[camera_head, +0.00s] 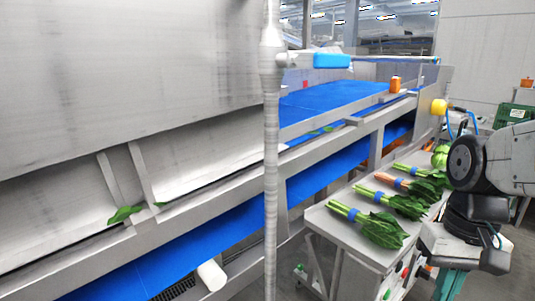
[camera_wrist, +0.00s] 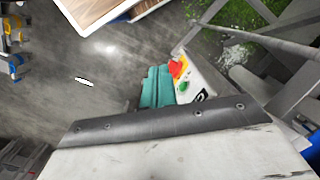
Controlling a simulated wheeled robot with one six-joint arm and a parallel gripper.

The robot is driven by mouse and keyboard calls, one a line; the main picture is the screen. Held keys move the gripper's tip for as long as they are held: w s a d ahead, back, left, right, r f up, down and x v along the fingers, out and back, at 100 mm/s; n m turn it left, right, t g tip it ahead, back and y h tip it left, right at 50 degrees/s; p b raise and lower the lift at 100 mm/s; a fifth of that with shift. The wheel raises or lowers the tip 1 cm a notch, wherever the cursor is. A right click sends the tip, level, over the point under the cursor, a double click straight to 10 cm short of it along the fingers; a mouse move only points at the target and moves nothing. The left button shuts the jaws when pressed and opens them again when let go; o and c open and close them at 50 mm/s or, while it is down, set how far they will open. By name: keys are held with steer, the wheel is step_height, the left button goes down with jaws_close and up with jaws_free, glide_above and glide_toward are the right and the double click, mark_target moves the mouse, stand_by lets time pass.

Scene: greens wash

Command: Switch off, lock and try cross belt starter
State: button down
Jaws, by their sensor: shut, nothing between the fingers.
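A pale starter box (camera_wrist: 190,78) shows in the wrist view, with a red and yellow switch (camera_wrist: 176,67), a green button (camera_wrist: 184,87) and a small black-and-white mark. My gripper's teal fingers (camera_wrist: 157,73) are together and empty, just left of the box in the picture. I cannot tell whether they touch it. In the head view my gripper (camera_head: 450,284) points down at the lower right, partly cut off by the frame. I cannot make out a padlock or tag.
A pale side table (camera_head: 375,253) with several banded leafy bunches (camera_head: 383,230) stands left of my arm. Small red and green spots show below it. Blue belts (camera_head: 325,95) run through the steel machine. A grey post (camera_head: 270,170) crosses the head view. Open floor (camera_wrist: 90,60) lies left in the wrist view.

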steer(key=s+a+r+n+t, duration=0.2)
steer(key=s+a+r, duration=0.1)
steer(key=a, duration=0.1)
steer(key=shift+a+n+h, duration=0.4)
steer(key=shift+s+r, duration=0.1)
stand_by(2.0)
